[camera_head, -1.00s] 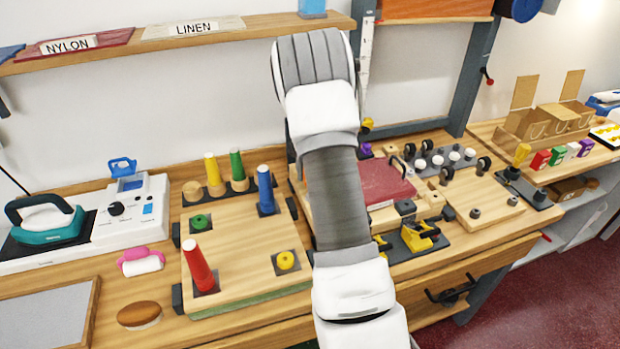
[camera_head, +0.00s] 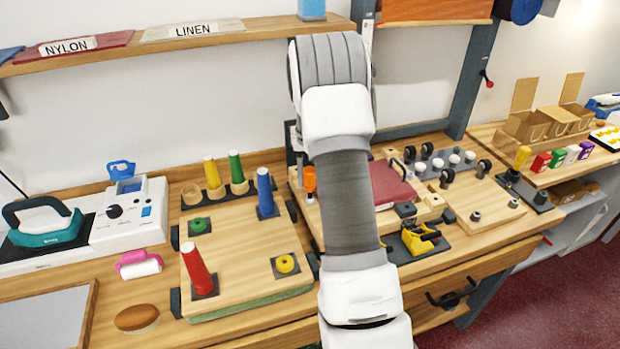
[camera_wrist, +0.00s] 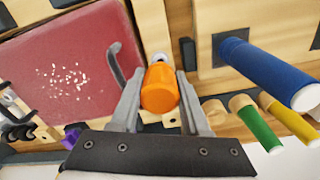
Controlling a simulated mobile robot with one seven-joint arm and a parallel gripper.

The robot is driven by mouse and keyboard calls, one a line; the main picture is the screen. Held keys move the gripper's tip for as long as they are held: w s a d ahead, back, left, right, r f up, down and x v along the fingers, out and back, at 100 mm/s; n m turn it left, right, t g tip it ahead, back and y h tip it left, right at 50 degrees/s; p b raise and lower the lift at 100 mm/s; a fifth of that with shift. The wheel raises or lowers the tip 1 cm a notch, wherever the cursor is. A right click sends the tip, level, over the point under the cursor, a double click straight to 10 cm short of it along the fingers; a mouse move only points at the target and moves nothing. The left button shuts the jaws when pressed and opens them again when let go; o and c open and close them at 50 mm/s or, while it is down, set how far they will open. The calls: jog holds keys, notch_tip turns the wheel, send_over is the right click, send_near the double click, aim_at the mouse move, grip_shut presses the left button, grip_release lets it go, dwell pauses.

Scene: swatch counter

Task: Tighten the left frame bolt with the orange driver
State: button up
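My gripper (camera_wrist: 160,88) shows in the wrist view with its two fingers close against both sides of the orange driver (camera_wrist: 161,93). The driver points away from the wrist camera. A small pale metal round, apparently the left frame bolt (camera_wrist: 159,57), shows just beyond the driver; I cannot tell whether they touch. The driver also shows in the head view (camera_head: 309,179), just left of my arm, above the wooden frame board by the dark red panel (camera_head: 388,184).
The peg board (camera_head: 240,260) with red and blue spools lies to the left. Green and yellow spools stand behind it. A yellow clamp-like tool (camera_head: 420,238) sits right of my arm. The shelf (camera_head: 240,32) runs along the wall above.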

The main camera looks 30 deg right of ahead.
grip_shut()
jog(key=m, duration=0.3)
jog(key=m+p, duration=0.1)
jog(key=m, duration=0.3)
jog(key=m+p, duration=0.1)
jog(key=m, duration=0.4)
jog(key=shift+r+p, duration=0.1)
jog(key=shift+p, duration=0.25)
jog(key=m, duration=0.3)
jog(key=o, duration=0.8)
grip_release()
